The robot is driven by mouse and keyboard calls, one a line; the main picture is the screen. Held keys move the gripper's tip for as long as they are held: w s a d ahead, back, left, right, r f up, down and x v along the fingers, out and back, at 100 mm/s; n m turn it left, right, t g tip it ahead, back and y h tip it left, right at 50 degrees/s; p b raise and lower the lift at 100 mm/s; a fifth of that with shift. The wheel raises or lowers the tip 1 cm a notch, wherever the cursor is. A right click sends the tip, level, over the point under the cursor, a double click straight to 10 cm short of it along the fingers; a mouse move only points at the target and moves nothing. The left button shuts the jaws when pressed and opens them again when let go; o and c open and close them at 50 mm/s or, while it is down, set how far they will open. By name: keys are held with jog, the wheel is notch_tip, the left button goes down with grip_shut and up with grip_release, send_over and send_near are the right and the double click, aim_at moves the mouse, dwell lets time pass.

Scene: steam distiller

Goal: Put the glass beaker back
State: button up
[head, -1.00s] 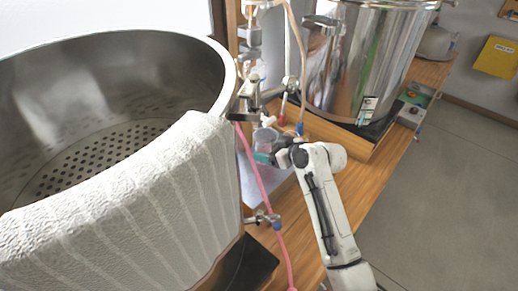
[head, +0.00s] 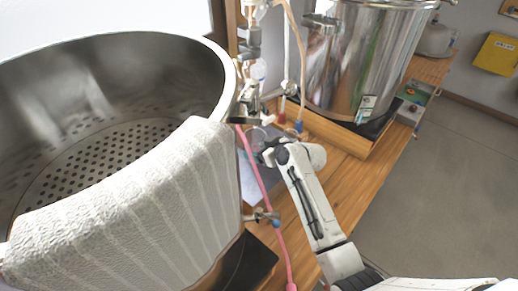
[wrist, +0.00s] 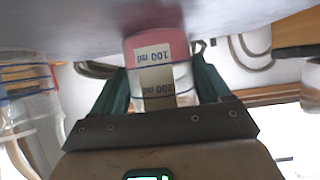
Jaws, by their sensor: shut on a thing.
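The glass beaker (wrist: 160,62) is between the green fingers of my gripper (wrist: 160,84) in the wrist view. It carries 100 ml and 200 ml labels and shows pink at one end. My gripper is shut on it. In the head view my gripper (head: 262,152) is beside the glassware between the two steel vessels, and the beaker (head: 256,136) is only partly visible there. I cannot tell whether the beaker touches the surface below it.
A large open steel vessel (head: 95,85) with a white wrap (head: 130,205) stands at the left. A shiny steel pot (head: 360,60) stands behind on the wooden bench (head: 300,215). A pink hose (head: 262,185) passes close to my gripper. Another clear glass vessel (wrist: 28,100) is at the wrist view's left.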

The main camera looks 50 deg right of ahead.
jog(key=o, duration=1.2)
jog(key=shift+o, duration=0.2)
jog(key=shift+r, duration=0.1)
jog(key=shift+s, duration=0.35)
jog(key=v, duration=1.1)
jog(key=shift+r+b, duration=0.2)
jog(key=shift+b, duration=0.1)
jog(key=shift+s+a, duration=0.1)
